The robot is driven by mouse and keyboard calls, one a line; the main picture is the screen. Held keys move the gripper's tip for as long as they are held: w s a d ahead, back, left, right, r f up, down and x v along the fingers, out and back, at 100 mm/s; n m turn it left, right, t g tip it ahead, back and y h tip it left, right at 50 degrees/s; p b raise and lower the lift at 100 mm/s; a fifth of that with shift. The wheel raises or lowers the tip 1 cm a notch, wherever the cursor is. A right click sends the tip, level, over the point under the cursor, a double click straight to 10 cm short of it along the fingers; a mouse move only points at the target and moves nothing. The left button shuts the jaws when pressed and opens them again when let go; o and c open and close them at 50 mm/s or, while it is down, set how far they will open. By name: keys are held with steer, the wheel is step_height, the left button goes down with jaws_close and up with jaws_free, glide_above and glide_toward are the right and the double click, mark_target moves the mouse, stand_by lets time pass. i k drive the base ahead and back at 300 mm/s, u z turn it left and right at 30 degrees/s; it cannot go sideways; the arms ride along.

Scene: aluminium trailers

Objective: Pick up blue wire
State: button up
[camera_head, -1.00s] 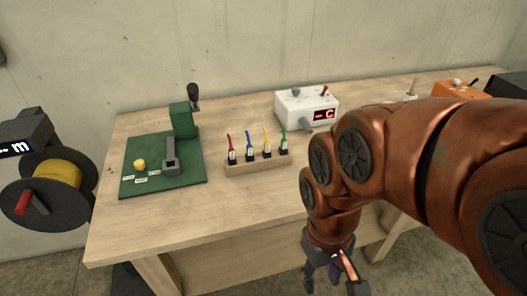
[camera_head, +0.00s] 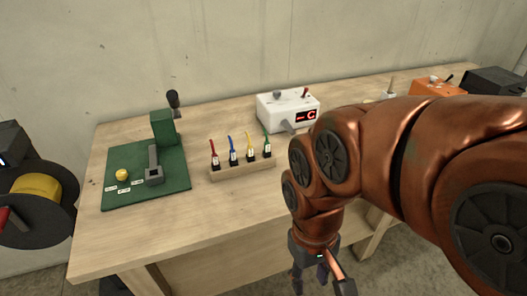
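The blue wire (camera_head: 231,143) stands upright in a wooden holder (camera_head: 243,171) on the workbench. It is second from the left, between a red wire (camera_head: 213,146) and a yellow wire (camera_head: 249,141), with a green wire (camera_head: 265,138) at the right end. My gripper (camera_head: 322,284) hangs low at the bottom of the picture, in front of the bench and to the right of the holder. It is well apart from the wires. Its fingers run toward the lower edge, and I cannot tell whether they are open.
A green press (camera_head: 163,130) with a yellow button stands on the bench at left. A white box with a red display (camera_head: 277,113) is behind the wires. An orange box (camera_head: 436,88) is at the far right. A yellow spool (camera_head: 38,187) is left of the bench. Bench front is clear.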

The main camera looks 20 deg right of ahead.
mark_target(233, 162)
steer(key=u, duration=0.25)
steer(key=k, duration=0.3)
steer(key=u, duration=1)
steer(key=k, duration=1.05)
steer(key=u, duration=1)
steer(key=i, duration=1.45)
steer(key=z, duration=1.25)
steer(key=i, duration=0.35)
steer(key=z, duration=0.35)
